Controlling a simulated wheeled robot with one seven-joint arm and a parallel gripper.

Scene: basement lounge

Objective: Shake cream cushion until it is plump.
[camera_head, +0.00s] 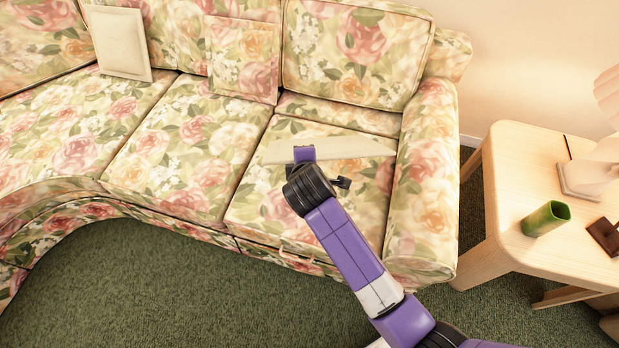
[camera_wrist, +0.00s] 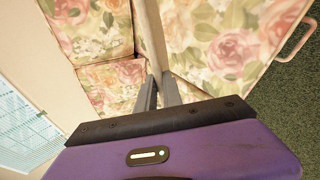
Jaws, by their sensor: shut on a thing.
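A thin cream cushion (camera_head: 358,147) shows nearly edge-on in the head view, above the right-hand seat of the floral sofa. My gripper (camera_head: 304,165) is at its near side and is shut on it. In the wrist view my gripper (camera_wrist: 158,88) has its two fingers close together on the cream cushion (camera_wrist: 149,35), which runs away from them as a narrow band. Another cream square cushion (camera_head: 120,43) leans against the sofa back at the upper left. I cannot tell exactly how far the held cushion is above the seat.
The floral sofa (camera_head: 180,155) has an armrest (camera_head: 424,190) to the right of my gripper. A floral cushion (camera_head: 242,60) leans on its back. A wooden side table (camera_head: 510,215) at the right bears a green cup (camera_head: 546,219) and a lamp (camera_head: 590,175). Green carpet (camera_head: 150,290) is clear in front.

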